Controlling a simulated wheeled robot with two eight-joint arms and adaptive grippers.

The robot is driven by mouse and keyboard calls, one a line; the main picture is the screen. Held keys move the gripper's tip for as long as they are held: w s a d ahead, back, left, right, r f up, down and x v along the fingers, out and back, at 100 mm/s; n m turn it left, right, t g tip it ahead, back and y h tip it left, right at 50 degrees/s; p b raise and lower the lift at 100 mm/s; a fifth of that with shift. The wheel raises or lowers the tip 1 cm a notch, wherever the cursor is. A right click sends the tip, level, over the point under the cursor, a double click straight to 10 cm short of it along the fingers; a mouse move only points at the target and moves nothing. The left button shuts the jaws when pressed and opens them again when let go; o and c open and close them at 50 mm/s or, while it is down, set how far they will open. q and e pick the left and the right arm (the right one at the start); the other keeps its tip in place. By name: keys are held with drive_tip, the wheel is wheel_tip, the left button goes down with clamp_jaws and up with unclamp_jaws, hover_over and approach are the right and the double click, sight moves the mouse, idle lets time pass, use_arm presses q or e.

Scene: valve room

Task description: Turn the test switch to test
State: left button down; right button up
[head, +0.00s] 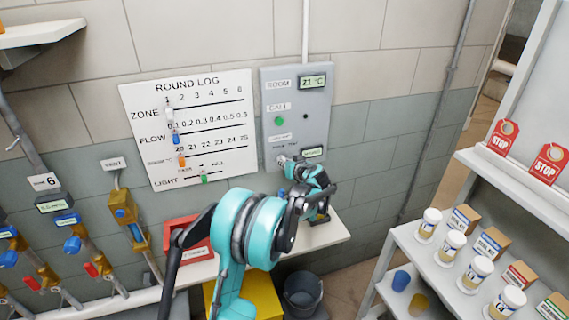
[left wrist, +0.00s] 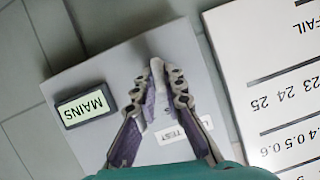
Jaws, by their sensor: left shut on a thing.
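The grey wall panel (head: 297,110) carries the test switch (head: 283,160), a small pale knob at its lower left, just below a small label. My left gripper (head: 297,168) reaches up to the panel at the switch. In the left wrist view my left gripper (left wrist: 164,82) is shut on the switch's pale lever (left wrist: 156,72), which is mostly hidden between the fingers. A label reading TEST (left wrist: 185,132) is partly covered by a finger. The display beside it (left wrist: 87,105) reads MAINS. My right gripper is not in view.
A ROUND LOG board (head: 188,125) with coloured sliders hangs left of the panel. A narrow shelf (head: 330,234) with a red box (head: 188,240) runs below. A right-hand rack (head: 440,262) holds jars, boxes and STOP tags (head: 503,137). A dark bucket (head: 302,292) stands underneath.

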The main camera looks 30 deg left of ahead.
use_arm(q)
drive_tip(key=m+y, duration=0.1)
drive_tip(key=m, duration=0.1)
drive_tip(key=m+g+y+b, duration=0.1)
drive_tip(key=m, duration=0.1)
drive_tip(key=m+g+y, duration=0.1)
drive_tip(key=m, duration=0.2)
drive_tip(key=shift+w+d+f+y, duration=0.25)
drive_tip(key=shift+f+y, duration=0.05)
drive_tip(key=shift+y, duration=0.1)
idle(0.4)
drive_tip(key=c, duration=1.6)
unclamp_jaws()
drive_tip(key=v, duration=1.2)
drive_tip(key=shift+w, duration=0.15)
